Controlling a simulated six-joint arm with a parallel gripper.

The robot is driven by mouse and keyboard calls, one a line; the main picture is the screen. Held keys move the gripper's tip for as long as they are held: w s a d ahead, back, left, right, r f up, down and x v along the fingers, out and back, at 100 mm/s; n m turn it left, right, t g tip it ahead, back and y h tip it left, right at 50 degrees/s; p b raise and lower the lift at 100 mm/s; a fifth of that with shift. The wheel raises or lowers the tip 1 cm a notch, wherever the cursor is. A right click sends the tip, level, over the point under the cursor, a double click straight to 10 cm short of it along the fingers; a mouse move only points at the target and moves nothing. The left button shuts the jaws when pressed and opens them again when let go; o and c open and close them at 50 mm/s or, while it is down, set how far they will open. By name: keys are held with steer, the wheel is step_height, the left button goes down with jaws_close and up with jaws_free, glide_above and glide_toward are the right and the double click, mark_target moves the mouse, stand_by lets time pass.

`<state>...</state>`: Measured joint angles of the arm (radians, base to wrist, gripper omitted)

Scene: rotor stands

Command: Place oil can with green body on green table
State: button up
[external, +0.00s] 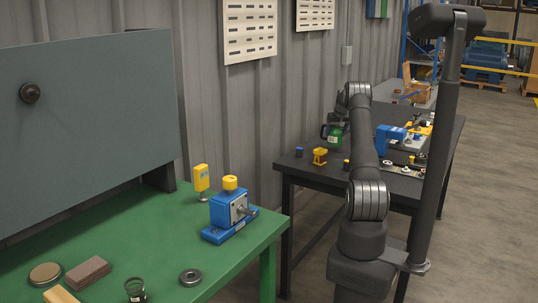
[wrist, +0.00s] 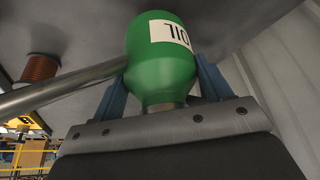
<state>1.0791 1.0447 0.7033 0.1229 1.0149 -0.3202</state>
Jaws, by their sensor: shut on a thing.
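The green-bodied oil can (wrist: 165,72) fills the middle of the wrist view, with its white OIL label upside down. My gripper (wrist: 170,85) is shut on it, one blue finger on each side. My gripper is mostly hidden there behind my arm. I cannot tell whether the can touches the dark table. The green table (external: 215,262) is at the lower left of the external view, apart from the can.
The green table holds a blue vise-like device (external: 230,212), a yellow device (external: 202,180), a ring (external: 191,277), a brown block (external: 87,272) and a dark jar (external: 136,289). A grey panel (external: 90,120) stands along its back. Yellow and blue parts (external: 320,156) sit on the dark table (external: 300,172).

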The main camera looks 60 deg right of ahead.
mark_target(336, 136)
steer(key=shift+s+f, duration=0.15)
steer(key=shift+f, duration=1.2)
steer(key=shift+f, duration=0.1)
steer(key=o, duration=1.2)
steer(key=shift+f, duration=0.1)
steer(key=v, duration=1.6)
steer(key=shift+r, duration=0.2)
steer(key=shift+o, duration=0.4)
steer(key=shift+a+r, duration=0.15)
steer(key=shift+r, duration=0.35)
